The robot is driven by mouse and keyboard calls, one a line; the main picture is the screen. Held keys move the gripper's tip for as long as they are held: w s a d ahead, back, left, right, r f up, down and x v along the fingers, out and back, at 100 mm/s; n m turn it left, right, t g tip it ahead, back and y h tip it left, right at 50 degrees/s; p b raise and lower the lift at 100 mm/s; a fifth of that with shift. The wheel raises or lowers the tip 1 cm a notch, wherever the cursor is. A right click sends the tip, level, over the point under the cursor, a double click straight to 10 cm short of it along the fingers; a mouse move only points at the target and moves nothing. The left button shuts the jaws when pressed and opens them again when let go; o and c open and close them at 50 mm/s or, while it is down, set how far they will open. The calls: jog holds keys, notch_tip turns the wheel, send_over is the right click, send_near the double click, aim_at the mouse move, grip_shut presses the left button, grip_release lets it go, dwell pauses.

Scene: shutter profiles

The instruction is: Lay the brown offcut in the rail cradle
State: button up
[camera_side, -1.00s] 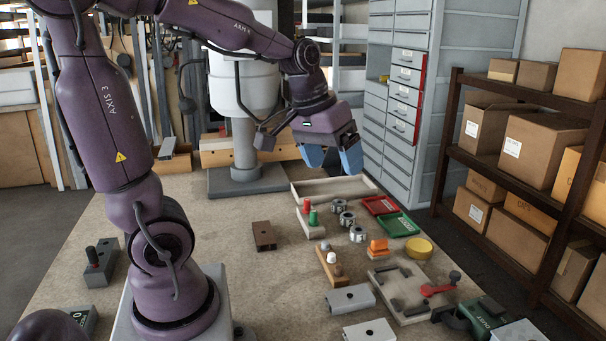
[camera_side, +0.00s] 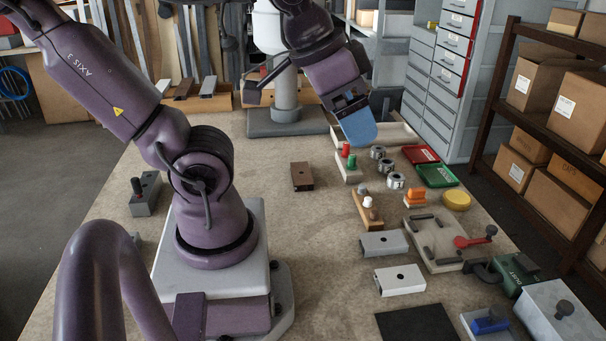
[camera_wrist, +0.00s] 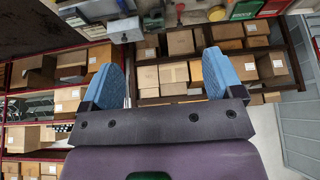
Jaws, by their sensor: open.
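The brown offcut (camera_side: 302,177), a short block with a dark hole in its top, lies on the bench to the right of my arm's base. The rail cradle appears to be the pale plate (camera_side: 446,260) with dark raised bars and a red lever, at the bench's right side; nothing brown lies on it. My gripper (camera_side: 356,128) is above the far part of the bench, behind and right of the offcut, apart from it. In the wrist view its two blue fingers (camera_wrist: 160,82) stand wide apart with nothing between them. The offcut is not visible there.
A grey profile (camera_side: 384,244) and a white profile (camera_side: 400,280) lie left of the plate. A wooden strip with pegs (camera_side: 366,212), metal rings (camera_side: 396,181) and red and green trays (camera_side: 437,175) crowd the right. The bench around the offcut is clear.

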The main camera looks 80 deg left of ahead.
jog(key=w+a+f+n+g, duration=0.3)
jog(key=w+a+f+n, duration=0.15)
jog(key=a, duration=0.55)
jog(key=n+g, duration=0.2)
jog(key=n, duration=1.1)
send_over(301, 171)
jog(key=f, duration=1.5)
jog(key=d+f, duration=0.1)
jog(key=f, duration=0.7)
jog(key=shift+w+f, duration=0.15)
jog(key=shift+f, duration=3.25)
